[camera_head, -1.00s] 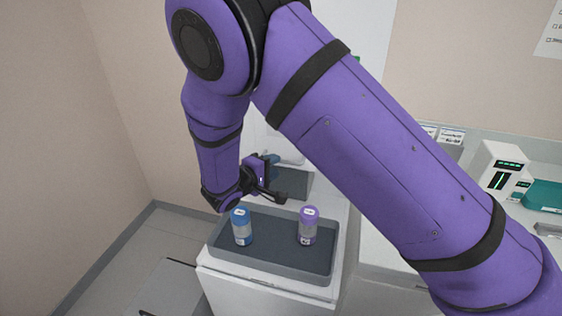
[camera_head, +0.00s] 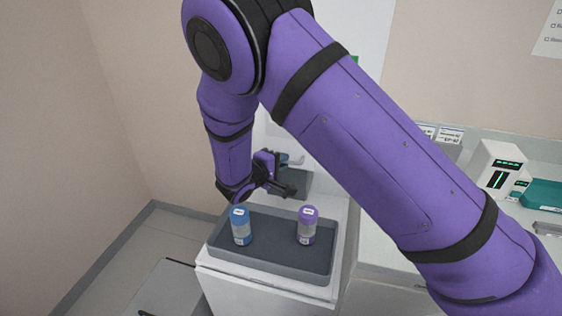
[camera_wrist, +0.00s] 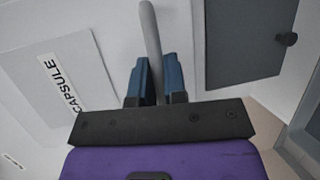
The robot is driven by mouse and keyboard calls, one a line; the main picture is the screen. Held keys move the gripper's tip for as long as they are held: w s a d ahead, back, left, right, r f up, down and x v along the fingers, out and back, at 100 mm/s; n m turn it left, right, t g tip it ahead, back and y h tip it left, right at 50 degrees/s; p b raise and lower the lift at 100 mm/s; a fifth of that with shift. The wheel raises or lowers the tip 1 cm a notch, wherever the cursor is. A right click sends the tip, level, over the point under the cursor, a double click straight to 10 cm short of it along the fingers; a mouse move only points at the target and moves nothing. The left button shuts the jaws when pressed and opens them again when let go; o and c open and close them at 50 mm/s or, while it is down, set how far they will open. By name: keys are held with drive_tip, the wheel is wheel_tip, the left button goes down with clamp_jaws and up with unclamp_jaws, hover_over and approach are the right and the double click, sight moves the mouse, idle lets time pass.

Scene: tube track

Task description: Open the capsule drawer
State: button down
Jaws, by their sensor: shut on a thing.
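In the wrist view, my gripper (camera_wrist: 154,80) has its two blue fingers on either side of a grey bar handle (camera_wrist: 151,40) and is shut on it. A white panel with a label reading CAPSULE (camera_wrist: 62,82) is to the left of the handle.
A grey tray (camera_head: 270,270) on a white cabinet holds a blue-capped capsule (camera_head: 240,226) and a purple-capped capsule (camera_head: 307,225). A dark grey panel with a round knob (camera_wrist: 287,39) is at right in the wrist view. A white device (camera_head: 500,165) stands far right.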

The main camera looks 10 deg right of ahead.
drive_tip(key=shift+s, duration=0.1)
drive_tip(key=s+a, duration=0.4)
drive_tip(key=s, duration=0.7)
drive_tip(key=s+a, duration=0.5)
drive_tip(key=s, duration=0.6)
drive_tip(key=c, duration=1.2)
unclamp_jaws()
drive_tip(key=shift+w, duration=0.1)
drive_tip(key=v, duration=1)
drive_tip(key=shift+s+a, duration=0.25)
drive_tip(key=shift+r, duration=0.15)
